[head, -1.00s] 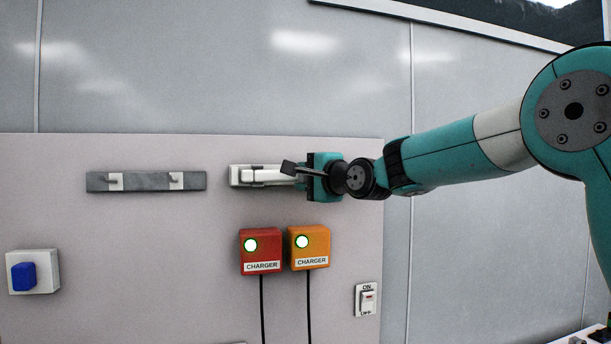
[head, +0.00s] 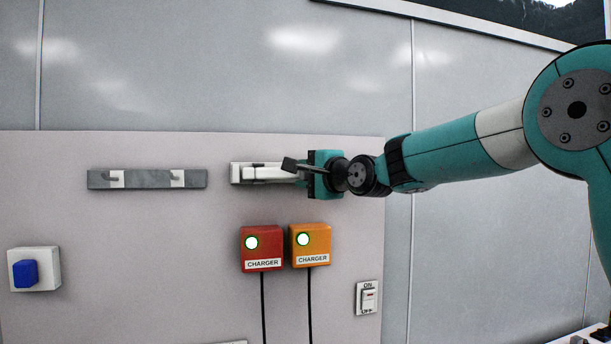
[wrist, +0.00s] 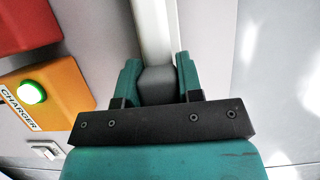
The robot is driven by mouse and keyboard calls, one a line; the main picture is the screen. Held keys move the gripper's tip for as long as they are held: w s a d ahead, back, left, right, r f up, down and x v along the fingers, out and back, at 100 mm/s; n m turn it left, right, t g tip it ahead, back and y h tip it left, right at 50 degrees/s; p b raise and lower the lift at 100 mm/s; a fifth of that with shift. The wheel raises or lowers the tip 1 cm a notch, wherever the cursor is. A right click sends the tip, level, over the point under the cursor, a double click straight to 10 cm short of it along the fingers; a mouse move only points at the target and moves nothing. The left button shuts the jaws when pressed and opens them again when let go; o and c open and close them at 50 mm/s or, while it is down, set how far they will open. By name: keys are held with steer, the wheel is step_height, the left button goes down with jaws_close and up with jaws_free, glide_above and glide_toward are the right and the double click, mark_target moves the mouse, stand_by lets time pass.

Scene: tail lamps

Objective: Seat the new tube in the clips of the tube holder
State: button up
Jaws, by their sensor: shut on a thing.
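The white tube holder (head: 236,174) is a pale fixture on the wall panel, left of my gripper, with small dark parts at its top edge. The new tube (head: 270,174) is white and lies level across the front of the holder. My gripper (head: 304,172) is at the tube's right end. In the wrist view, my gripper (wrist: 158,80) is shut on the tube's grey end, and the white tube (wrist: 153,30) runs straight away from the jaws. The clips are mostly hidden, and I cannot tell whether the tube is inside them or just in front.
Below are a red charger (head: 262,248) and an orange charger (head: 310,244), both with lit lamps and hanging cables. A switch (head: 368,298) and a blue-fronted box (head: 45,270) are lower down.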

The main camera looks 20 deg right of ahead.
steer(key=shift+w, duration=0.15)
steer(key=shift+w+p, duration=0.4)
steer(key=shift+w, duration=0.25)
steer(key=o, duration=1)
steer(key=shift+b+v, duration=4.2)
steer(key=shift+v, duration=4.55)
